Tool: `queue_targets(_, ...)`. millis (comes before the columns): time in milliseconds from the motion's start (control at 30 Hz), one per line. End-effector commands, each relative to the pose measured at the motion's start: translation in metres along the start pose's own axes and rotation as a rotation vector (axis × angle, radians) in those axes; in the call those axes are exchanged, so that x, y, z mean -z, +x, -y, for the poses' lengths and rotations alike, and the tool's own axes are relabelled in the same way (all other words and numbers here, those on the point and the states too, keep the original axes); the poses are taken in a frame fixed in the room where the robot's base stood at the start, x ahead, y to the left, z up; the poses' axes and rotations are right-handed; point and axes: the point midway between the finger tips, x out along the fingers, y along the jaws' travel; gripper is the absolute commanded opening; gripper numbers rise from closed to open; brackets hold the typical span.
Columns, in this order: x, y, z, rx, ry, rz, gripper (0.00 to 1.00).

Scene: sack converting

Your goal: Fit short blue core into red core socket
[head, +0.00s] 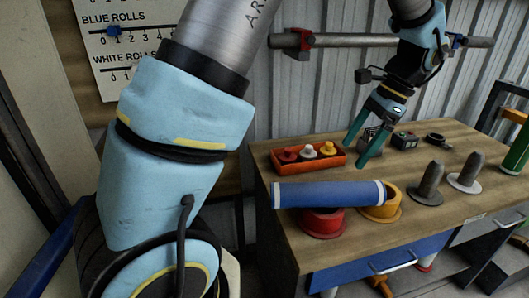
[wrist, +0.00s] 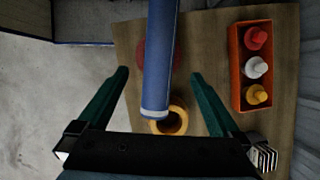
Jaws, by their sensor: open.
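The blue core (head: 328,194), a tube with white ends, lies on its side across the red core socket (head: 322,223) and the yellow ring socket (head: 381,203). It looks as if it rests on their tops. In the wrist view the blue core (wrist: 161,55) runs away from the camera between my fingers, covering part of the red socket (wrist: 148,62), with its near end over the yellow ring (wrist: 170,121). My gripper (head: 357,155) is open and empty, above the table behind the core in the head view. It also shows in the wrist view (wrist: 160,75), fingers apart on either side of the core.
An orange tray (head: 309,159) with red, white and yellow knobbed pieces stands behind the core. Two grey posts (head: 430,181) stand on the right of the wooden table (head: 300,254). Small dark items (head: 405,140) sit at the back. A rail (head: 345,41) runs along the wall.

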Motion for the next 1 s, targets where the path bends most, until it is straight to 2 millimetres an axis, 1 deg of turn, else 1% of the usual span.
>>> queue_targets(67, -0.012, 0.006, 0.007, -0.012, -0.049, -0.018, 1.0)
queue_targets(167, -0.044, 0.023, 0.021, -0.046, -0.193, -0.069, 1.0)
queue_targets(233, -0.077, 0.042, 0.031, -0.078, -0.348, -0.122, 1.0)
queue_targets(267, -0.092, 0.05, 0.034, -0.092, -0.425, -0.148, 1.0)
queue_targets(300, -0.113, 0.062, 0.036, -0.11, -0.533, -0.182, 1.0)
queue_targets(333, -0.129, 0.071, 0.037, -0.124, -0.616, -0.208, 1.0)
queue_targets(400, -0.163, 0.09, 0.036, -0.149, -0.809, -0.263, 1.0)
queue_targets(500, -0.206, 0.115, 0.028, -0.175, -1.068, -0.329, 1.0)
queue_targets(600, -0.238, 0.134, 0.017, -0.189, -1.279, -0.378, 1.0)
queue_targets(700, -0.258, 0.145, 0.007, -0.193, -1.423, -0.408, 1.0)
queue_targets(800, -0.267, 0.151, 0.002, -0.194, -1.5, -0.424, 1.0)
queue_targets(1000, -0.269, 0.153, 0.0, -0.194, -1.521, -0.429, 1.0)
